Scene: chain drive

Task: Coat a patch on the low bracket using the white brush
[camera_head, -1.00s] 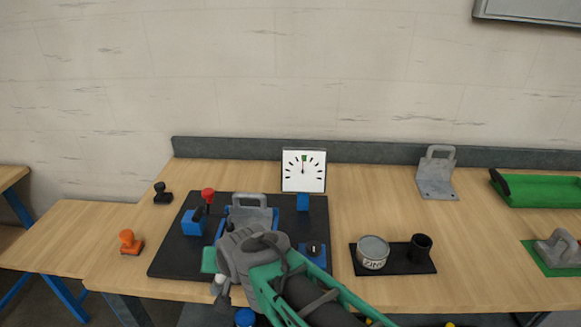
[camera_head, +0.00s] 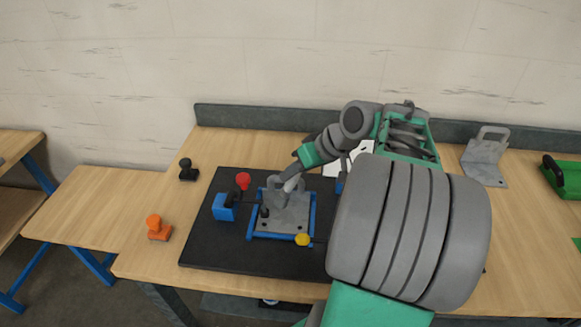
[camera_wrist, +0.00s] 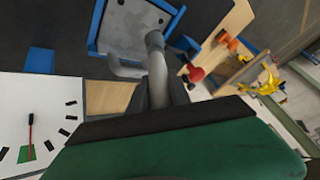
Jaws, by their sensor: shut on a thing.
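The low bracket, a grey plate (camera_head: 288,216) with a loop handle, sits in a blue frame on a black mat. It also shows in the wrist view (camera_wrist: 130,28). My gripper (camera_head: 301,170) is over the back part of the bracket, by its handle. I cannot tell whether the tip touches the plate. Any coated patch is not distinguishable.
A blue block (camera_head: 225,207) and a red knob (camera_head: 243,181) stand left of the bracket; a yellow knob (camera_head: 302,240) is at its front. A white gauge (camera_wrist: 30,125) stands behind. Another bracket (camera_head: 485,160) is at back right. My arm hides the table's right-middle.

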